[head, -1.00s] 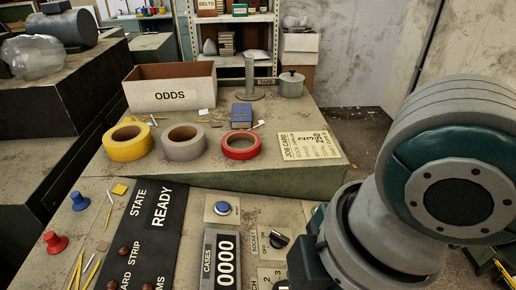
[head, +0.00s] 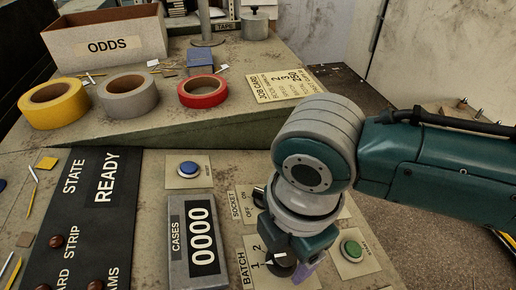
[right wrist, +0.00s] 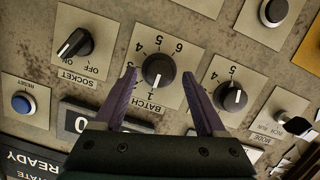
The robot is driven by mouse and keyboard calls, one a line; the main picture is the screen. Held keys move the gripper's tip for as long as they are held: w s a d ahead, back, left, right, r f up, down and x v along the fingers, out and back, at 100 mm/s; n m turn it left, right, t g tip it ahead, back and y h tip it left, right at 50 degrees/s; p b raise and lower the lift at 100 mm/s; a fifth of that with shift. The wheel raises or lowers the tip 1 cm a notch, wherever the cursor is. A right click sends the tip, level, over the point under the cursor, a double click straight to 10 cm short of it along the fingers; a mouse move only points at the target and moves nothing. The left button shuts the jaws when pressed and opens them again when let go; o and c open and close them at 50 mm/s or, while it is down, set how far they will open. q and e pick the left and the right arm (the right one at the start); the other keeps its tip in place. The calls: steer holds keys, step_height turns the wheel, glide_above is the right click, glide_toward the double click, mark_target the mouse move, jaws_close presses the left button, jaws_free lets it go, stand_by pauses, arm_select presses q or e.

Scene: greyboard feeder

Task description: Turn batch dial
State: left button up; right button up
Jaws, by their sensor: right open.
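The batch dial (right wrist: 158,70) is a round black knob on a pale numbered plate. Its white mark points toward the 1 in the right wrist view. In the head view the dial (head: 283,264) shows partly, beside the BATCH label and under my gripper. My right gripper (right wrist: 159,75) is open, with one purple finger on each side of the dial. Gaps show between the fingers and the knob; I cannot tell how far down the fingertips reach. In the head view the right gripper (head: 291,266) points down at the panel. My left gripper is not in view.
Close by are the socket switch (right wrist: 75,43), another numbered dial (right wrist: 230,97), the mode switch (right wrist: 293,124) and the blue reset button (right wrist: 23,103). The CASES counter (head: 193,240) reads 0000. A green button (head: 351,249) is right of the gripper. Tape rolls (head: 128,94) lie behind.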

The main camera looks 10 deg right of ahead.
steer(key=shift+f, duration=0.35)
steer(key=shift+w, duration=0.1)
jaws_close()
stand_by(0.3)
